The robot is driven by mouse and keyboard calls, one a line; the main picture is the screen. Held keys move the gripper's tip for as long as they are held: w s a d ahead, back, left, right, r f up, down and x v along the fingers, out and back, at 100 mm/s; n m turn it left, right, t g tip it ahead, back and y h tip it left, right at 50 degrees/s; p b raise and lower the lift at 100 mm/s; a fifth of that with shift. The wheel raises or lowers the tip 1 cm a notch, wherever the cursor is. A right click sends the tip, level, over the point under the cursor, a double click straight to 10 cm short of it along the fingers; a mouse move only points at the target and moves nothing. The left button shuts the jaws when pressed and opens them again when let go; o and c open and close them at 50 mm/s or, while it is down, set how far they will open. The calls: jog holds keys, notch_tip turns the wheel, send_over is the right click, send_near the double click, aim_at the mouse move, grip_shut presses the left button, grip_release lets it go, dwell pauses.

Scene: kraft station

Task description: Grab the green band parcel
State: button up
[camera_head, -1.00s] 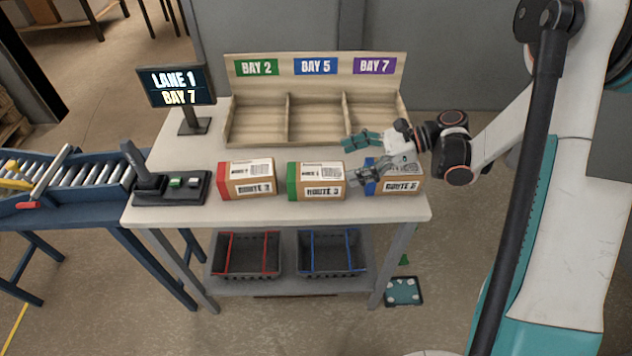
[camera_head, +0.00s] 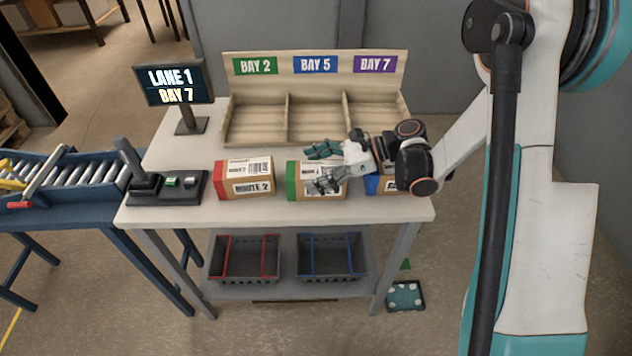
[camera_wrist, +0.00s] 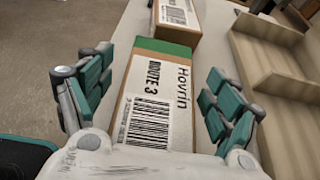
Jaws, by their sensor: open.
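The green band parcel (camera_head: 292,181) is a brown box with a green left end and a white label, standing on the table in the middle of a row of parcels. In the wrist view the parcel (camera_wrist: 162,80) lies lengthwise between the fingers, with "ROUTE 3" and a barcode on its label. My gripper (camera_head: 322,168) is open above the parcel and partly covers its label in the head view. In the wrist view its teal-padded fingers (camera_wrist: 160,100) stand apart, one on each side of the box. I cannot tell whether they touch it.
The red-ended parcel (camera_head: 221,181) stands to the left and the blue-ended parcel (camera_head: 372,185) to the right, partly behind my arm. A wooden bay rack (camera_head: 316,64) stands behind. A screen (camera_head: 174,84) reads "LANE 1 BAY 7". Crates (camera_head: 243,257) sit on the lower shelf.

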jog(key=c, duration=1.4)
jog(key=shift+r, duration=0.1)
